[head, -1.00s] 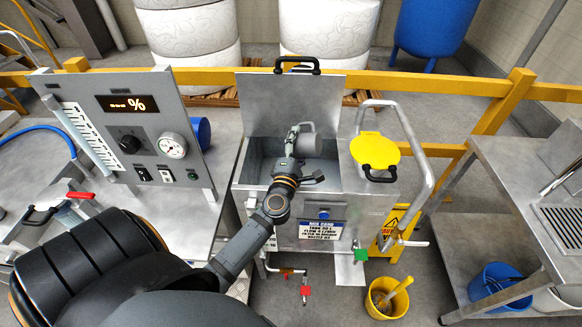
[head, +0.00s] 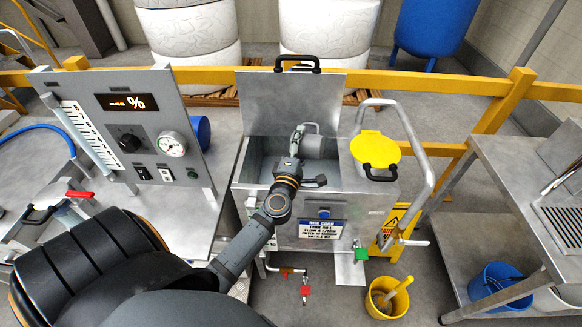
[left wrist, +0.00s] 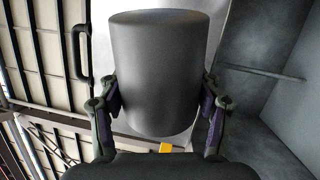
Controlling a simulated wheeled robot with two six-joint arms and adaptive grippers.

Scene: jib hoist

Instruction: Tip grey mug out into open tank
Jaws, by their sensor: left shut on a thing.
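The grey mug (head: 314,146) is held over the open tank (head: 263,157), in the middle of the head view. My left gripper (head: 299,136) is shut on it. In the left wrist view the mug (left wrist: 158,75) fills the middle, with the fingers of my left gripper (left wrist: 158,100) on both its sides. The mug appears tilted onto its side in the head view. Its mouth and contents are hidden. The tank's lid (head: 290,100) stands raised at the back with a black handle. My right gripper is not in view.
A yellow round lid (head: 375,149) sits right of the tank opening, beside a bent grey pipe (head: 418,160). A control panel (head: 130,130) stands to the left. A yellow rail (head: 420,84) runs behind. A yellow bucket (head: 386,298) stands on the floor in front.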

